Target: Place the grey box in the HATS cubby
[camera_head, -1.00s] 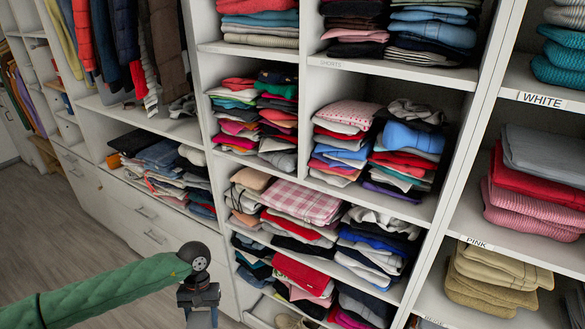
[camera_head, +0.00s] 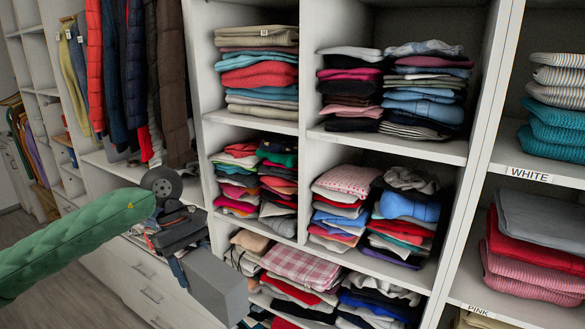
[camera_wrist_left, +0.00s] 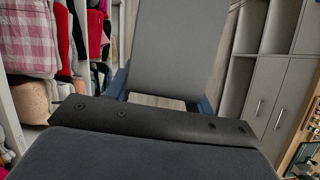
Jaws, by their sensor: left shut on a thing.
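The grey box (camera_head: 216,284) is a plain grey block held in front of the drawers, low in the head view. My left gripper (camera_head: 184,250) is shut on it at its upper left end. In the left wrist view the grey box (camera_wrist_left: 178,45) stands out beyond the gripper (camera_wrist_left: 155,95), with a blue finger on each side of it. No HATS label is readable in the head view. My right gripper does not show.
Cubbies of folded clothes fill the middle, with a shelf edge (camera_head: 385,143) in front. Shelves labelled WHITE (camera_head: 528,174) and PINK (camera_head: 480,311) are at the right. Jackets (camera_head: 135,70) hang at the left. Floor is open at lower left.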

